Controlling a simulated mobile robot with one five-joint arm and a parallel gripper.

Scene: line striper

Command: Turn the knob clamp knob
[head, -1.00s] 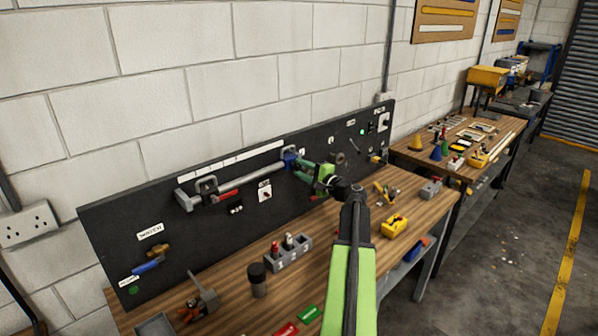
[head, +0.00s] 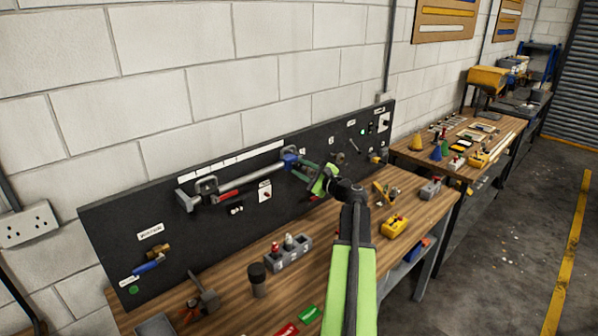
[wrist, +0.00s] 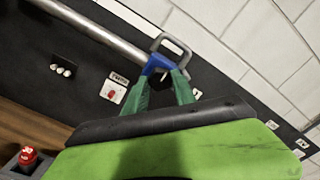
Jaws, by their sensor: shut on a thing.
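The knob clamp is a grey bar (head: 245,183) along the dark backboard, with a grey bracket at its left end and a blue block (head: 291,160) at its right end. In the wrist view the bar (wrist: 100,32) runs to the blue block (wrist: 157,63), with a grey loop behind it. A dark knob (wrist: 158,79) shows in front of the block. My gripper (head: 302,170) has green fingers and reaches to the block's right side. In the wrist view my gripper (wrist: 161,82) is shut on the knob, one finger on each side. The fingers partly hide the knob.
The backboard (head: 110,225) also carries a white switch plate (head: 265,191) and a blue-handled valve (head: 147,266). On the wooden bench below are a grey holder (head: 289,254), a dark cylinder (head: 257,279) and a yellow block (head: 394,227).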

